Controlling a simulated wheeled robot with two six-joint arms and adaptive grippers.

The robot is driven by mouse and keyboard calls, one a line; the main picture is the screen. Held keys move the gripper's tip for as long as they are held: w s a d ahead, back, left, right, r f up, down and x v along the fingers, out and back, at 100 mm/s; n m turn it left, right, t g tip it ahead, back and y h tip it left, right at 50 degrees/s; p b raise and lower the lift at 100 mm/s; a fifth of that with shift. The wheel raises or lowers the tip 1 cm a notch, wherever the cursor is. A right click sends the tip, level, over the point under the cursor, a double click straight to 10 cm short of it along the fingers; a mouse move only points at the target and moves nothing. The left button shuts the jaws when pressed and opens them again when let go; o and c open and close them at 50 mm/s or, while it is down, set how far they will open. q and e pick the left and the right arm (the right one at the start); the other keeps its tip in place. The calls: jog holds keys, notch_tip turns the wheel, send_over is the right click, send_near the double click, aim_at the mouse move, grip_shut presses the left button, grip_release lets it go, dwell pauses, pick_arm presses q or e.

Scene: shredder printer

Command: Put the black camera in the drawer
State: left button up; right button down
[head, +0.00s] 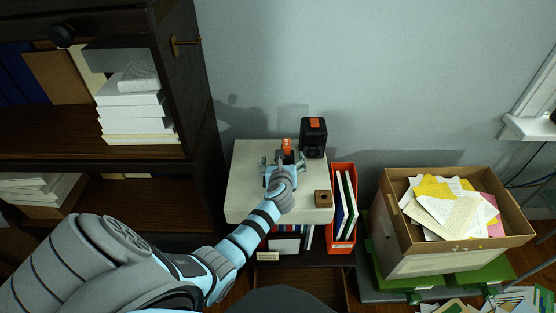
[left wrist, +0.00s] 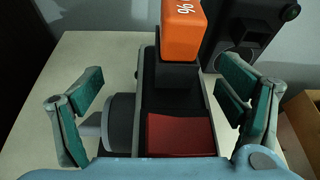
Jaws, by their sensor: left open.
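My left gripper (head: 283,163) is over the pale cabinet top (head: 245,195). In the left wrist view, its green-padded fingers (left wrist: 162,92) are open, on either side of a dark device with an orange block marked 96, a red panel and a grey cylinder on its left. This device (left wrist: 175,105) looks like the black camera, but I cannot be sure; its orange part (head: 286,146) shows in the head view. Gaps show between it and the fingertips. A black box with an orange patch (head: 313,137) stands just behind. A brown, drawer-like opening (head: 310,285) lies below the cabinet top. My right gripper is not in view.
A small brown block (head: 323,198) sits at the cabinet top's front right. An orange file holder (head: 343,240) stands beside it. A cardboard box of papers (head: 400,248) is at right, and a dark bookshelf (head: 190,110) with paper stacks is at left.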

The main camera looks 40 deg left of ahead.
pick_arm(q)
jog(key=p+v, duration=0.3)
jog(key=v, duration=0.9)
